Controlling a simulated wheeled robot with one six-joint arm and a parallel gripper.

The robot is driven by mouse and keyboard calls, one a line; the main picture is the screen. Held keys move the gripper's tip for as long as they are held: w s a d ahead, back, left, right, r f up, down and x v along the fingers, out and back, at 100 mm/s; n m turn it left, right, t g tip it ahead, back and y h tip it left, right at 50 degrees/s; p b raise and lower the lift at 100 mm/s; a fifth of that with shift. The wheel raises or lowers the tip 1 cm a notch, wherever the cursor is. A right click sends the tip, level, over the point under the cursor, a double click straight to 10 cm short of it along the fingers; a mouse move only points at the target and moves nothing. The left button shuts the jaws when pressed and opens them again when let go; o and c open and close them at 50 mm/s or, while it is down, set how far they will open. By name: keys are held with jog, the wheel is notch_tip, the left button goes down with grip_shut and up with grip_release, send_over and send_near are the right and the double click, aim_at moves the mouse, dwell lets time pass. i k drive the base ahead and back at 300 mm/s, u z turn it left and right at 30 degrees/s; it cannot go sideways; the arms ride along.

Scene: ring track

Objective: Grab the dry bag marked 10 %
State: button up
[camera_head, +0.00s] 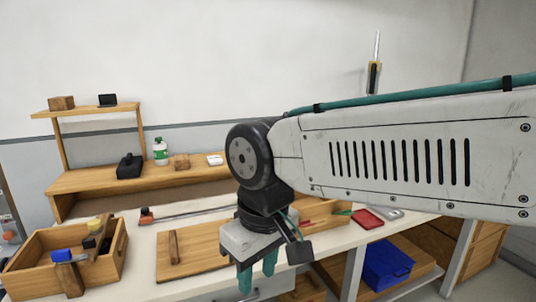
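I see no bag that I can make out as a dry bag marked 10 %, and no such marking is readable. My gripper (257,274) hangs at the lower middle, pointing down in front of the workbench (318,244). Its two teal fingers stand apart with a gap between them, and nothing shows between them. The fingertips reach close to the bottom of the picture. My pale arm crosses the right half and hides part of the bench and wall behind it.
A wooden crate (113,262) with tools stands at left. A two-level wooden shelf (100,180) holds a white-green bottle (160,151) and a black object (130,166). A red item (367,219) lies at the bench's right. A blue box (388,264) sits below.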

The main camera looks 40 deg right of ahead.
aim_at(216, 160)
jog(key=z, duration=0.8)
jog(key=i, duration=0.3)
